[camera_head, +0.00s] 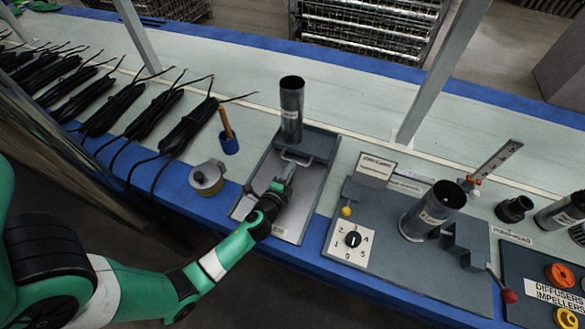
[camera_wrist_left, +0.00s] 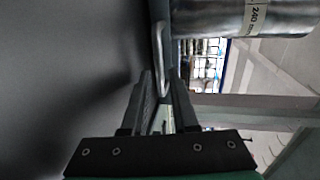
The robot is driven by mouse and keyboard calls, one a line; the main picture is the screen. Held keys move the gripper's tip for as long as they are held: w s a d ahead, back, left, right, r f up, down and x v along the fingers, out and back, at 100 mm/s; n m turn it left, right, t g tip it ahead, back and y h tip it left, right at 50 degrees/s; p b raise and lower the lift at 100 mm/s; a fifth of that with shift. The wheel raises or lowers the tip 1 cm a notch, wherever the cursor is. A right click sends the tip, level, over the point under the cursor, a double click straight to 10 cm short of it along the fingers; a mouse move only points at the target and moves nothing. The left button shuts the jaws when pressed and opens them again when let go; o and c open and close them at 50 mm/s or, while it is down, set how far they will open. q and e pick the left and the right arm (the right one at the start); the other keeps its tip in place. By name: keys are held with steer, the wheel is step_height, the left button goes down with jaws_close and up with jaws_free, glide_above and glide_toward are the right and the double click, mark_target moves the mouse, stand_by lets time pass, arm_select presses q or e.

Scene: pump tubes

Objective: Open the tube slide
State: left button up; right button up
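The tube slide is a grey flat plate (camera_head: 311,197) in a dark frame on the bench, with a light metal handle (camera_head: 297,158) near its far end. An upright metal tube (camera_head: 291,110) stands just behind the handle. My left gripper (camera_head: 284,177) is low over the slide, right at the handle. In the left wrist view, my left gripper's two fingers (camera_wrist_left: 163,82) are apart, and the handle (camera_wrist_left: 160,50) lies in line with the gap. Its lower end seems to reach between the fingertips. The tube (camera_wrist_left: 225,15) shows at upper right. My right gripper is out of view.
A round yellow-grey container (camera_head: 207,178) and a blue cup with a brown-handled tool (camera_head: 229,143) stand left of the slide. A panel with a dial (camera_head: 353,239) and another tube (camera_head: 432,212) is at right. Several black cable bundles (camera_head: 190,125) lie at far left.

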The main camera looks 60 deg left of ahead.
arm_select(q)
steer(key=shift+x, duration=0.95)
steer(key=shift+s, duration=0.1)
jaws_close()
stand_by(0.6)
